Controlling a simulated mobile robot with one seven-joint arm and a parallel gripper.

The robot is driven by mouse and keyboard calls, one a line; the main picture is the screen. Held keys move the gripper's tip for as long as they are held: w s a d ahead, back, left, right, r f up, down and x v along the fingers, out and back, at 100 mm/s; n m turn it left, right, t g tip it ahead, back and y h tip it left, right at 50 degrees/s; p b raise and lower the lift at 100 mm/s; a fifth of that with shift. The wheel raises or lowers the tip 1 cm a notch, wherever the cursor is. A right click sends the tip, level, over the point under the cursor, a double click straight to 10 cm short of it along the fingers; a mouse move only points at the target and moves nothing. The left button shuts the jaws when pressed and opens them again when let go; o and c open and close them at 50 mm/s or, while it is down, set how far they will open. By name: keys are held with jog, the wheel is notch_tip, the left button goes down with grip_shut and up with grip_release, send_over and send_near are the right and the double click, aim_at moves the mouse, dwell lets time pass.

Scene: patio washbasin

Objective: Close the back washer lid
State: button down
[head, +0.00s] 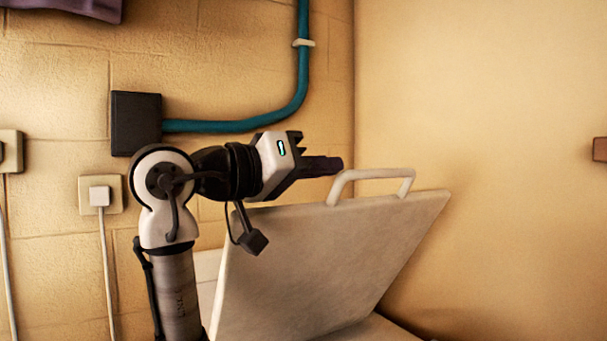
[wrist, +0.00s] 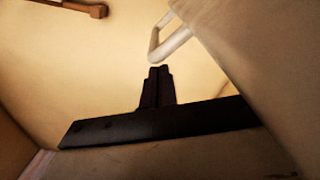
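The washer lid (head: 310,255) is a pale, flat panel that stands open and tilted, with its upper edge leaning to the right in the head view. A white bar handle (head: 378,173) sits along its upper edge. My gripper (head: 338,165) is level with the lid's top, with its fingertips just left of the handle. In the wrist view the lid (wrist: 250,65) fills the upper right, and the handle (wrist: 172,42) is just above my gripper's fingertips (wrist: 160,70). The fingers are together and empty. I cannot tell whether they touch the lid. Most of the washer body is hidden.
A teal pipe (head: 235,126) runs from a black box (head: 136,122) on the back wall behind my arm. A socket with a cable (head: 100,195) is at the left. A plain wall (head: 480,100) stands to the right, with a brown piece (head: 600,149) on it.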

jog(key=shift+s+d+f+m+b, duration=0.15)
jog(key=shift+s+d+f+b, duration=0.1)
jog(key=shift+s+d+f, duration=0.25)
jog(key=shift+s+d+f+m+b, duration=0.15)
jog(key=shift+s+d+f+b, duration=0.1)
jog(key=shift+s, duration=0.3)
jog(key=shift+a, duration=0.1)
